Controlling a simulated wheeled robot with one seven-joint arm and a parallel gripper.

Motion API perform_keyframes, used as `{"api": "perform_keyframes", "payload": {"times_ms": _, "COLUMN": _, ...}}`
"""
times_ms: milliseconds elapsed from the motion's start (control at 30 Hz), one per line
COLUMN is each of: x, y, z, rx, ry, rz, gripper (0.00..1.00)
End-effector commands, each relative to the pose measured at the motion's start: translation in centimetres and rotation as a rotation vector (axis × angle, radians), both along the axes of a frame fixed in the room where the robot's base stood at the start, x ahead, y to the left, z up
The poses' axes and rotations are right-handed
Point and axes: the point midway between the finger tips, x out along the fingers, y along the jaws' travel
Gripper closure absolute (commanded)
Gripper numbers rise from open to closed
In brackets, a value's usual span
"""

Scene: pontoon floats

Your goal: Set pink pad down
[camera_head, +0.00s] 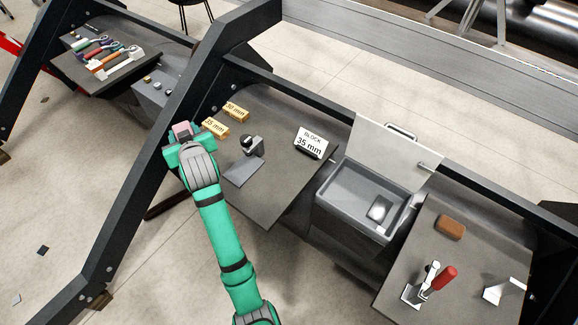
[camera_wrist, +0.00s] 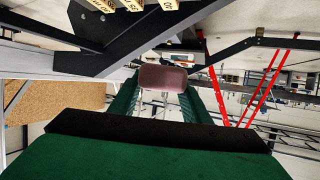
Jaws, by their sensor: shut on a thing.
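The pink pad (camera_head: 182,130) is in my gripper (camera_head: 187,138), at the left end of the middle grey shelf, near the slanted dark beam. In the wrist view the pad (camera_wrist: 162,78) is a dull pink slab with rounded corners, held between my two green fingers (camera_wrist: 162,92). My gripper is shut on it. In the wrist view open space and distant background show beyond the pad. I cannot tell how high the pad is above what lies beneath it.
Yellow blocks marked 30 mm (camera_head: 236,111) and 35 mm (camera_head: 214,127) lie close right of my gripper. A dark clamp-like device (camera_head: 251,146), a grey plate (camera_head: 244,172) and a BLOCK 35 mm sign (camera_head: 311,144) share the shelf (camera_head: 285,190). A grey open-lidded box (camera_head: 350,200) stands right.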

Motion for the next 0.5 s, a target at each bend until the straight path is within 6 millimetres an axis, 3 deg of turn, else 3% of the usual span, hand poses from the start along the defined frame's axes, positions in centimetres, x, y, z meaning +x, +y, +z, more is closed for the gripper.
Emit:
{"api": "perform_keyframes", "payload": {"times_ms": 33, "x": 1.3, "y": -2.4, "z": -0.8, "rx": -0.001, "ry": 0.002, "rz": -0.034, "gripper": 0.82}}
{"api": "perform_keyframes", "payload": {"times_ms": 200, "x": 4.5, "y": -9.5, "z": -3.5, "rx": -0.001, "ry": 0.002, "rz": -0.127, "gripper": 0.82}}
{"api": "perform_keyframes", "payload": {"times_ms": 500, "x": 7.7, "y": -23.6, "z": -8.8, "rx": -0.001, "ry": 0.004, "rz": -0.313, "gripper": 0.82}}
